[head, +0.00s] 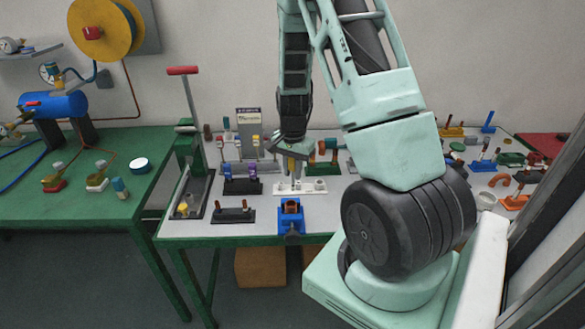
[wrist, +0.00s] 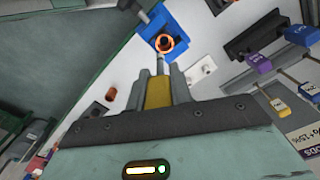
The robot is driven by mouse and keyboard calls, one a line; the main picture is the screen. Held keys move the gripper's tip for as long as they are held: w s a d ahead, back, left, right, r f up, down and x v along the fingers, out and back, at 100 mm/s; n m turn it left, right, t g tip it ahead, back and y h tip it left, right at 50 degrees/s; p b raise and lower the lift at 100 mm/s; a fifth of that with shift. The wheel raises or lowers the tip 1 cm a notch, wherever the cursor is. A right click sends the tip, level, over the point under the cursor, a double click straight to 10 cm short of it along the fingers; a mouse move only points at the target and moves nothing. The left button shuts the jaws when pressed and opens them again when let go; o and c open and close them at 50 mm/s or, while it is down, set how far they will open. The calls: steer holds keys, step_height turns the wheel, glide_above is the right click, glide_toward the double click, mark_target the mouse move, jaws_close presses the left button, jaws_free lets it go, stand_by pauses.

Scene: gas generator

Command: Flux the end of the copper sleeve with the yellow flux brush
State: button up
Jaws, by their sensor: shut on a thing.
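My gripper (head: 293,168) is above the front middle of the grey table, pointing down. In the wrist view my gripper (wrist: 159,90) is shut on the yellow handle of the flux brush (wrist: 158,93). The brush's pale shaft and tip point toward the copper sleeve (wrist: 164,43), whose open round end faces the camera. The tip appears just short of the sleeve's rim in this view; I cannot tell whether they touch. The sleeve sits in a blue vise (wrist: 152,19), also seen in the head view (head: 291,226) at the table's front edge.
A white holder (head: 313,186) stands just behind the vise. A dark rack (head: 233,216) and a purple-marked rack (head: 241,186) stand left of it. A tall tool with a red handle (head: 184,71) rises farther left. Several fittings crowd the table's right side.

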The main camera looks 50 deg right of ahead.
mark_target(293, 184)
steer(key=shift+f+b, duration=2)
steer(key=shift+f, duration=0.75)
steer(key=shift+f, duration=0.15)
